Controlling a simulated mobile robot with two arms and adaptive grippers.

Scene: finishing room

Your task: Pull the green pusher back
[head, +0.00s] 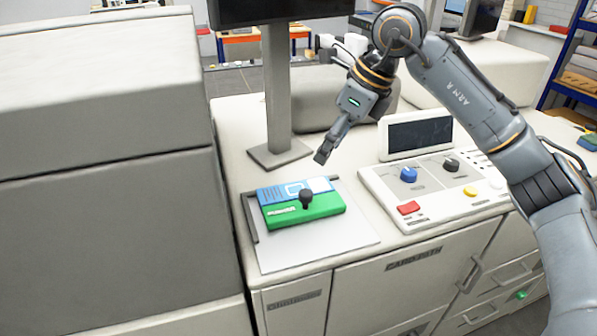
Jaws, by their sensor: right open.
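The green pusher (283,214) is a flat green block with white lettering and a black knob (306,197) standing on it. It lies on a light grey plate (300,254) on the counter, in front of a blue printed piece (271,195) that it touches or partly covers. My right gripper (322,157) is above and behind the pusher, slightly right of the knob, pointing down. It is open, seen nearly side-on, and holds nothing that I can see. It is apart from the knob. My left gripper is not in view.
A control panel (430,190) with blue and black knobs and a red button is right of the plate. A small display (418,133) stands behind it. A monitor post (278,100) rises behind the pusher. A large grey cabinet (105,180) fills the left side.

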